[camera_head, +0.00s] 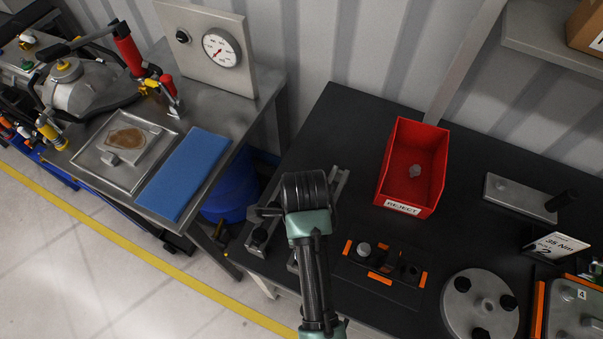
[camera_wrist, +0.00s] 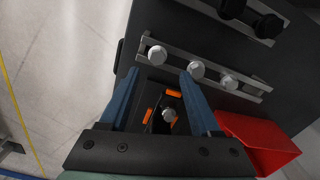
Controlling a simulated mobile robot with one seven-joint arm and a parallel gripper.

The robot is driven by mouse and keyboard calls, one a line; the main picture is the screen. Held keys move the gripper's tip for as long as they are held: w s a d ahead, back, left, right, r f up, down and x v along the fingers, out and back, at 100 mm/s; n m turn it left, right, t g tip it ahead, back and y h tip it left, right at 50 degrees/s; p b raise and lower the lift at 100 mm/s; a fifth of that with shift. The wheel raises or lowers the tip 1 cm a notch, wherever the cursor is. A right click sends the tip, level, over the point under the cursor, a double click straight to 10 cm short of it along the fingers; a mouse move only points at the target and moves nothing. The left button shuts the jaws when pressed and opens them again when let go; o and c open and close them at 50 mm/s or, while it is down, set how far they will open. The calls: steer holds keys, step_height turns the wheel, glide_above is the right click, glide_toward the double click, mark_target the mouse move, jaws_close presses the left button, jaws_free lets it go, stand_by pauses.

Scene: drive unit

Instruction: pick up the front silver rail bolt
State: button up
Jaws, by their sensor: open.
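In the wrist view a metal rail carries three silver hex bolts in a row. The front silver rail bolt (camera_wrist: 157,55) is the leftmost, nearest the table edge and floor. The middle silver bolt (camera_wrist: 196,70) and the rear silver bolt (camera_wrist: 229,82) lie to its right. My gripper (camera_wrist: 159,73) is open and empty. In the wrist view the front bolt appears just beyond the gap between the fingertips, apart from both fingers. In the head view my arm hides the silver bolts; part of their rail (camera_head: 338,188) shows behind it.
A second rail bears black bolts (camera_wrist: 232,8). An orange-marked fixture (camera_head: 383,272) holds another silver bolt (camera_wrist: 169,115). A red reject bin (camera_head: 437,165) contains a small grey piece. A round plate (camera_head: 480,307) stands at the front right. A steel bench (camera_head: 215,160) stands left.

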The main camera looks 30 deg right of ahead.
steer(key=f, duration=0.1)
steer(key=f+p, duration=0.1)
steer(key=f, duration=0.3)
steer(key=shift+a+f+p, duration=0.1)
steer(key=shift+a+p, duration=0.2)
steer(key=shift+a, duration=0.1)
steer(key=shift+f, duration=0.7)
jaws_close()
